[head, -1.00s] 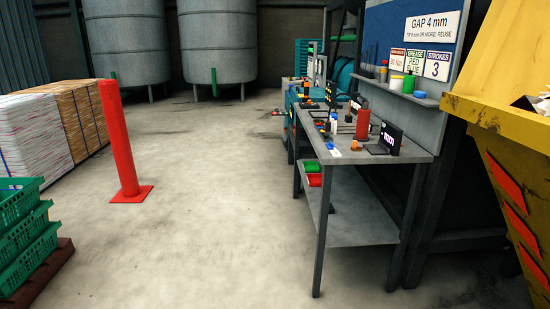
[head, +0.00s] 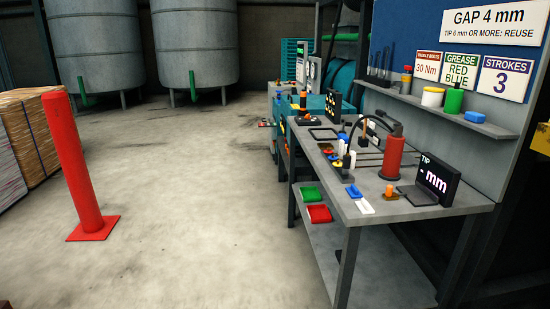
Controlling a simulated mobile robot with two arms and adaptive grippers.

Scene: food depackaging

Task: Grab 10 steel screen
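I cannot pick out a steel screen for certain in the head view. A grey workbench (head: 440,208) stands on the right with small tools and parts on its top. A flat dark frame (head: 324,134) lies toward its far end, too small to identify. A red cylinder (head: 393,155) with a black hose stands on the bench, beside a black display (head: 437,178) reading "TIP - mm". Neither of my grippers is in view.
A red post (head: 74,160) stands on the floor at left, near stacked pallets (head: 30,130). Large grey tanks (head: 195,45) stand at the back. The concrete floor (head: 200,230) between is clear.

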